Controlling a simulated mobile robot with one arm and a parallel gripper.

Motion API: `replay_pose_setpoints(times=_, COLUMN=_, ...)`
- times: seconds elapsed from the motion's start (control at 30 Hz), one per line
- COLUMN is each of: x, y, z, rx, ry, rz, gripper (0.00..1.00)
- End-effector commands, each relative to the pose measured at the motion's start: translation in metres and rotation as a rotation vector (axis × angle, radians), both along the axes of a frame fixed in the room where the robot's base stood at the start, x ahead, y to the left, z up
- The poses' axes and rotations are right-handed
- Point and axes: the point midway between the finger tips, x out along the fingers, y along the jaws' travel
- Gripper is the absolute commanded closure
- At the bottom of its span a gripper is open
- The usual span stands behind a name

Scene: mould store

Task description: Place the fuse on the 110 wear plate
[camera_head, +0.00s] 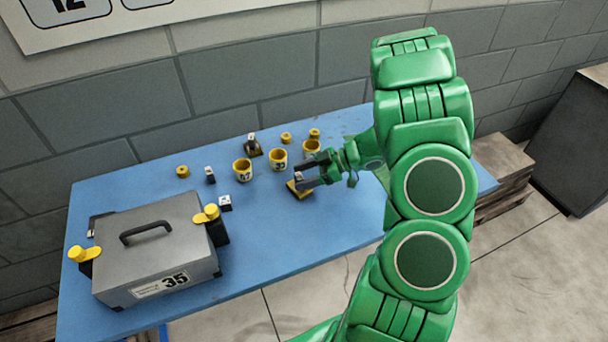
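My gripper (307,178) reaches in from the right, low over the blue table. Its dark fingertips are at a small dark piece with a pale top (298,174), perhaps a fuse. This piece is at a small yellow-brown plate (299,190), which may be a wear plate. I cannot tell whether the fingers are closed on the piece or whether it touches the plate. A similar dark-and-pale piece (252,138) stands on another plate (254,152) further back. No 110 marking is readable.
On the blue table (270,235) stand yellow numbered cups (243,170), small yellow round pieces (183,171), and loose black-and-white pieces (210,175) (225,203). A grey case marked 35 (160,240) with yellow-topped clamps fills the left. The table's front middle is clear.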

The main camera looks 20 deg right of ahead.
Motion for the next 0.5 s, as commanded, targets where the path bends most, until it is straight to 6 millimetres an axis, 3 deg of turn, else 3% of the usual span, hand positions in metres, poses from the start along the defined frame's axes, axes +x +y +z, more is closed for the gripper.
replay_pose_setpoints(times=0.37, x=0.0, y=0.0001, z=0.0025, rx=0.0, ry=0.0, rz=0.0, gripper=0.33)
replay_pose_setpoints(times=0.5, x=-0.0023, y=-0.0084, z=0.0065, rx=0.001, ry=-0.001, rz=-0.002, gripper=0.33)
